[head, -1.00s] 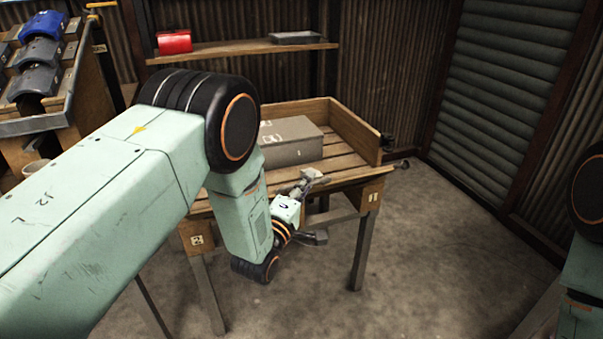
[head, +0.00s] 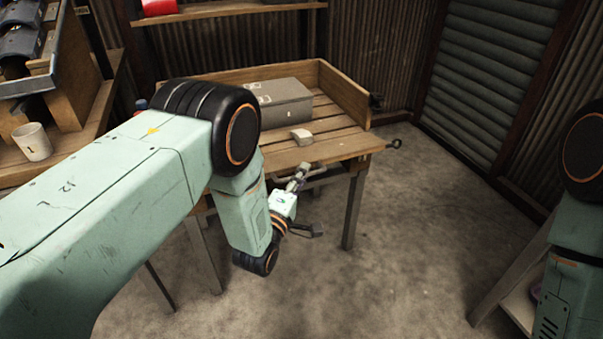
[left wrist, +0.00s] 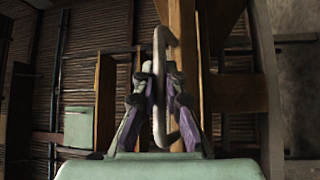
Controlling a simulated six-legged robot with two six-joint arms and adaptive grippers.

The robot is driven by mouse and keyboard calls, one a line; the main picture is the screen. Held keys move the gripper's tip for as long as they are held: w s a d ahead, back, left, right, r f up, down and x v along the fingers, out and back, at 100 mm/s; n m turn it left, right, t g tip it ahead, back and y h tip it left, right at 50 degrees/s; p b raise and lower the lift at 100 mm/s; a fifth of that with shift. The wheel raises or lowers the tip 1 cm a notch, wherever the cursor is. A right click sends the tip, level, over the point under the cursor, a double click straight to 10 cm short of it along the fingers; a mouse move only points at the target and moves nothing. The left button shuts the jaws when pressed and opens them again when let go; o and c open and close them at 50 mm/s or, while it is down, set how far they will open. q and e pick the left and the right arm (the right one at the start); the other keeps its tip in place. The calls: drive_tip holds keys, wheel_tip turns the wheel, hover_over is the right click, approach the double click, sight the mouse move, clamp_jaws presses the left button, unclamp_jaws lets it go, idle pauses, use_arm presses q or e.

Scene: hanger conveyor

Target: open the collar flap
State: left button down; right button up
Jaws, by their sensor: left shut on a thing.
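I cannot make out a collar flap with certainty in either view. My left gripper (head: 301,177) is just in front of the near edge of the slatted wooden table (head: 330,146). In the left wrist view, the left gripper (left wrist: 162,100) is shut on a pale bent bar (left wrist: 159,75), a C-shaped, hook-like piece standing upright between the purple-lined fingers. What the bar joins to is not clear. A small pale grey block (head: 301,136) lies on the table behind the gripper, apart from it. My right gripper is out of view.
A grey box (head: 285,105) sits at the back of the table against its raised wooden rim (head: 345,95). A white cup (head: 33,142) stands on a bench at left. A shelf (head: 220,12) crosses the back wall. Concrete floor to the right is clear.

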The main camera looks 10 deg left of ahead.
use_arm(q)
drive_tip(key=shift+d, duration=0.1)
drive_tip(key=c, duration=1.4)
unclamp_jaws()
drive_tip(key=v, duration=1.2)
